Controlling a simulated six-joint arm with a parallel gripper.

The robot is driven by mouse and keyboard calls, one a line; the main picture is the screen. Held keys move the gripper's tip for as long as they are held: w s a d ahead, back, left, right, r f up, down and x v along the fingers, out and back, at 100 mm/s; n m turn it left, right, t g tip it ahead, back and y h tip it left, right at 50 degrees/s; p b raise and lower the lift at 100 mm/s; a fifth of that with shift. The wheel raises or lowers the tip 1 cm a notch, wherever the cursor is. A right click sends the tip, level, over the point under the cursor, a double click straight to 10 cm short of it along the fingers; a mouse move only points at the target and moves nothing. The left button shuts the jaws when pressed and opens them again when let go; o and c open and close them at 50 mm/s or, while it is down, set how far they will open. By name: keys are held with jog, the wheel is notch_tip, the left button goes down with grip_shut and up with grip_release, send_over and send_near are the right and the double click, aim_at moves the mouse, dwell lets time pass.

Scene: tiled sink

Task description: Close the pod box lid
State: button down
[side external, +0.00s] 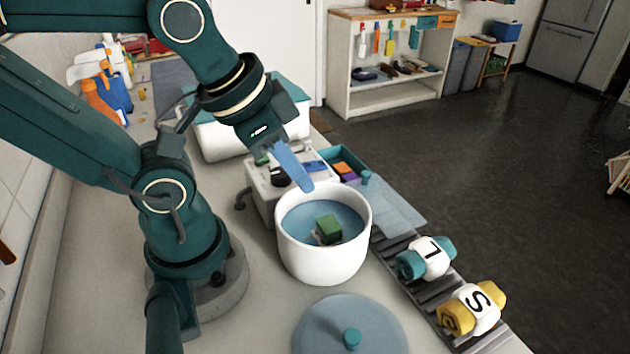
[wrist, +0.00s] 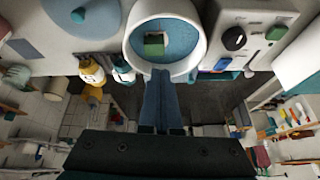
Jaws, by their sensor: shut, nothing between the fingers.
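A small teal open box (side external: 366,179), apparently the pod box, stands behind the white tub in the side view, with orange and purple pieces inside. A flat blue-grey panel (side external: 399,208) extends from near it toward the rail, perhaps its lid folded open; the joint is not clear. My gripper (side external: 304,186) is shut and empty, its blue fingers pointing down at the back rim of the tub, left of the box and apart from it. In the wrist view my gripper (wrist: 165,78) shows its fingers together near the tub's rim.
The white tub (side external: 322,262) holds a green block (side external: 328,229). A round blue-grey lid (side external: 340,325) with a teal knob lies in front. A white appliance (side external: 262,190) stands behind the tub. Teal and yellow rolls (side external: 472,309) lie on the dark rail at right.

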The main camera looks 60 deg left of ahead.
jog(key=w+r+m+g+y, duration=0.35)
jog(key=w+m, duration=0.75)
jog(key=m, duration=0.9)
send_near(366, 188)
jog(key=shift+g+y, duration=0.35)
jog(key=f, duration=0.1)
jog(key=d+f, duration=0.1)
jog(key=f, duration=0.1)
jog(key=d+f, duration=0.1)
jog(key=f, duration=0.1)
jog(key=shift+s+d+f, duration=0.15)
jog(key=shift+d, duration=0.05)
jog(key=shift+w+a, duration=0.25)
jog(key=shift+a, duration=0.3)
jog(key=shift+w+a, duration=0.2)
jog(key=shift+a, duration=0.4)
jog(key=shift+w+a, duration=0.2)
jog(key=shift+a, duration=0.4)
jog(key=shift+a, duration=0.1)
jog(key=a, duration=1.4)
